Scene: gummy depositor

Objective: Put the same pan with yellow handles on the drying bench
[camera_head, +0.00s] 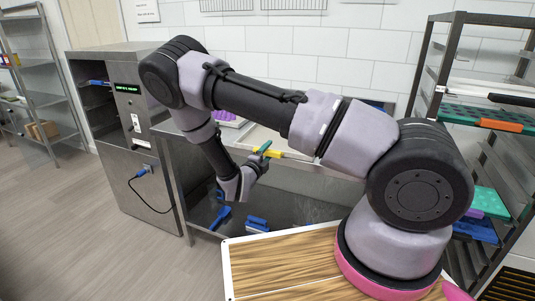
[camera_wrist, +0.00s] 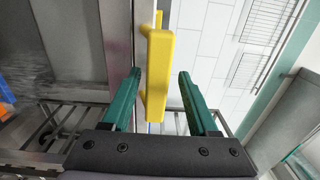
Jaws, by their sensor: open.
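A yellow handle (camera_head: 276,153) shows at the front edge of the steel bench (camera_head: 330,181), partly behind my gripper. My gripper (camera_head: 262,151) is at this handle. In the wrist view the yellow handle (camera_wrist: 158,75) lies between the two green fingers of my open gripper (camera_wrist: 160,92). A gap shows on the right side of the handle, and the left finger is close to it; I cannot tell whether they touch. The pan's body is mostly hidden, and a second yellow handle cannot be made out.
A steel machine with a lit display (camera_head: 126,88) stands left of the bench. Blue items (camera_head: 221,217) lie on the lower shelf. A rack with coloured trays (camera_head: 480,118) stands at right. A wooden-topped surface (camera_head: 285,262) is in front. Open floor (camera_head: 90,235) lies at left.

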